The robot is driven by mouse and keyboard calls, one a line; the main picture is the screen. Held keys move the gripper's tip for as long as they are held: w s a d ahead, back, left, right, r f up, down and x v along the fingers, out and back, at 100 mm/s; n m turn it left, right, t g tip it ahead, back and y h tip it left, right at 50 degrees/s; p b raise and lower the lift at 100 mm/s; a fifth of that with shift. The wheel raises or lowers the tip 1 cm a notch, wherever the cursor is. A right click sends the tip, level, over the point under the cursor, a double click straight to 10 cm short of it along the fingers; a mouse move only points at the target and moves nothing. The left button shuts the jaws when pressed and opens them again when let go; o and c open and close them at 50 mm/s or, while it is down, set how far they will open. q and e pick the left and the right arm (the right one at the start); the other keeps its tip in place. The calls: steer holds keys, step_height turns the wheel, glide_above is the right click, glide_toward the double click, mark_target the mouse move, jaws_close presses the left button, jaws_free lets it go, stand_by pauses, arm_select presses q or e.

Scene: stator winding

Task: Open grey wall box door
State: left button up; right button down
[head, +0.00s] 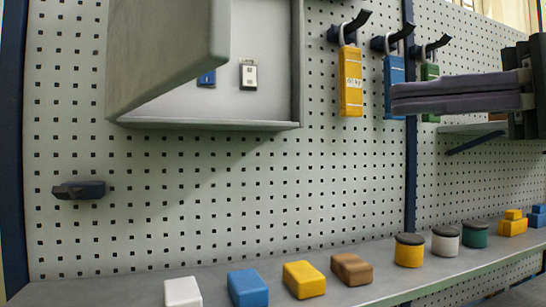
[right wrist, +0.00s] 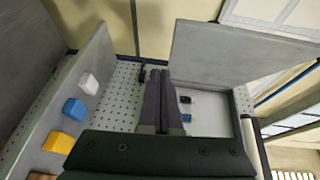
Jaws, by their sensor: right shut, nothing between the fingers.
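The grey wall box (head: 300,60) is fixed to the pegboard at the top of the head view. Its grey door (head: 165,55) stands open, swung out from the box's left side toward me, and its top is out of frame. A blue item (head: 206,79) and a white item (head: 248,74) show inside. My right gripper (head: 394,99) is shut and empty, to the right of the box and apart from it, in front of the hanging padlocks. In the right wrist view the shut fingers (right wrist: 159,71) show beside the open door (right wrist: 240,60). My left gripper is not in view.
Yellow (head: 351,85), blue (head: 394,75) and green (head: 430,73) padlocks hang on hooks. A dark holder (head: 78,190) sticks out at the left. A shelf (head: 215,291) below carries several coloured blocks and round containers. The pegboard between box and shelf is clear.

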step_height(320, 180, up, 4)
steer(key=y+p, duration=0.1)
steer(key=s+a+p, duration=0.2)
steer(key=a+p, duration=0.7)
steer(key=a, duration=0.3)
steer(key=shift+s, duration=0.1)
